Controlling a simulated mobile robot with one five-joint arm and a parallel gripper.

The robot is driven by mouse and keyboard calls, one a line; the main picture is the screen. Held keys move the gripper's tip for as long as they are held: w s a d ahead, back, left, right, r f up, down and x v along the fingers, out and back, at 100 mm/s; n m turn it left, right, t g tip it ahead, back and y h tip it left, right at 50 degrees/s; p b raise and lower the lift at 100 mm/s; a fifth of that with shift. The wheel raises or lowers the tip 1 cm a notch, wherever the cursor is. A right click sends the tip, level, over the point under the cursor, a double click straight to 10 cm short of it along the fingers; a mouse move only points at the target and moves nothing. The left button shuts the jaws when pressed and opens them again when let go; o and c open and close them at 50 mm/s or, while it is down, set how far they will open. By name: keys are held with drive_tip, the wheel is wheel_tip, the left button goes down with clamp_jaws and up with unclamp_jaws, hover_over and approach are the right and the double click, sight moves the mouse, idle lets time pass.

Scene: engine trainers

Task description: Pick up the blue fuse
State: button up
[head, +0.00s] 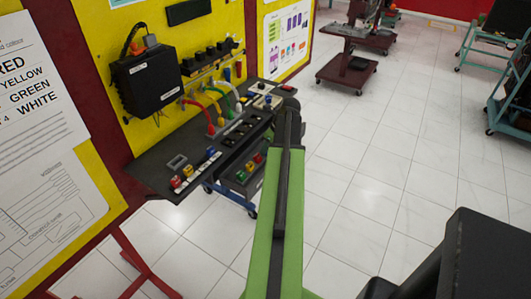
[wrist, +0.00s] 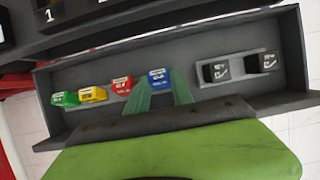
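The blue fuse (wrist: 159,78) sits in a dark tray (wrist: 215,118) in the wrist view, at the right end of a row of coloured fuses. My gripper (wrist: 161,84) has its two green fingers apart, one on each side of the blue fuse. I cannot tell whether they touch it. The fuse lines up with its row and does not look lifted. In the head view my arm covers the gripper's fingertips, and I cannot make out the blue fuse in the lower tray there.
A red fuse (wrist: 122,84) is just left of the blue one, then a yellow fuse (wrist: 92,94) and a green fuse (wrist: 64,98). Two black fuses (wrist: 216,72) (wrist: 262,62) sit to the right. A black box (head: 148,82) hangs on the yellow panel. White floor is open at right.

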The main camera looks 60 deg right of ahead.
clamp_jaws()
drive_tip(key=shift+r+p, duration=0.6)
wheel_tip(320, 180, up, 4)
drive_tip(key=p, duration=0.4)
drive_tip(key=s+d+r+p, duration=0.5)
drive_tip(key=s+d, duration=0.2)
drive_tip(key=s, duration=0.2)
drive_tip(key=shift+s+r+p, duration=0.15)
drive_tip(key=shift+r+p, duration=0.25)
